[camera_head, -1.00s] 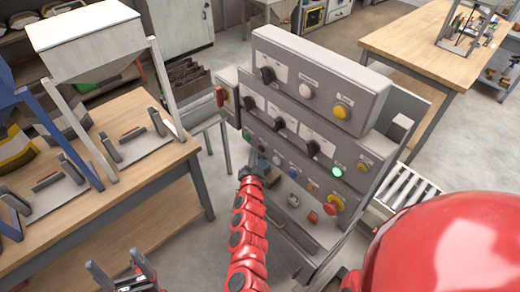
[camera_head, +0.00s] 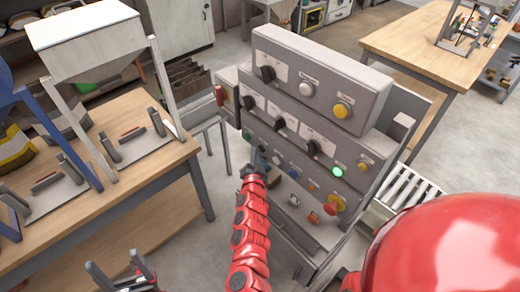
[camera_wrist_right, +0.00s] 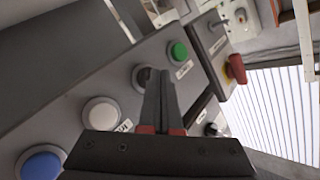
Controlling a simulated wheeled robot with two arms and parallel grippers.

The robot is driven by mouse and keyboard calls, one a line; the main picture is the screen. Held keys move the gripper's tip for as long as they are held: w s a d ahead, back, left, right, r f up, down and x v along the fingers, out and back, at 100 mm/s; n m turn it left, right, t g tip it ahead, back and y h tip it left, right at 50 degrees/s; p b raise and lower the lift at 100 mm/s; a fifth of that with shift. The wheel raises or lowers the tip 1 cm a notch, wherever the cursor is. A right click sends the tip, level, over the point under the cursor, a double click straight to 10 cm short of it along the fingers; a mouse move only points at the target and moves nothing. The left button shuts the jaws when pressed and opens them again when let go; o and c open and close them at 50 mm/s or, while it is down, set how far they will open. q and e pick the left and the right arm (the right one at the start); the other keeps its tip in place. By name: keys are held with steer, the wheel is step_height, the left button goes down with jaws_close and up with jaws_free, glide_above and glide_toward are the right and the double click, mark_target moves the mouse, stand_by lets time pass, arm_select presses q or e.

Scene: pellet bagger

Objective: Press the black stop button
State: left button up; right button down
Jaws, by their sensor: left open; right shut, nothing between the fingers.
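The control panel (camera_head: 345,160) stands in the middle of the head view. In the right wrist view a dark round button (camera_wrist_right: 142,75) sits in the lower row between the green button (camera_wrist_right: 178,50) and the white button (camera_wrist_right: 101,112). My right gripper (camera_wrist_right: 160,75) is shut and empty, its fingers partly covering the dark button. I cannot tell whether they touch it. In the head view my right gripper (camera_head: 256,158) is at the left end of that row and hides the dark button. My left gripper (camera_head: 122,275) is open and empty at the lower left.
A blue button (camera_wrist_right: 40,165) is further along the row. A red-and-yellow switch (camera_wrist_right: 236,69) is on the panel's side box. A red mushroom button (camera_head: 334,204) is at the row's right end. A wooden table (camera_head: 150,160) stands left.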

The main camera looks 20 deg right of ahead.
steer(key=shift+w+d, duration=0.1)
steer(key=shift+d, duration=0.2)
steer(key=shift+a, duration=0.15)
steer(key=shift+s+a, duration=0.3)
steer(key=shift+a, duration=0.3)
steer(key=s+a+p, duration=0.1)
steer(key=s+a, duration=0.1)
steer(key=a, duration=0.3)
steer(key=shift+a, duration=0.35)
stand_by(0.5)
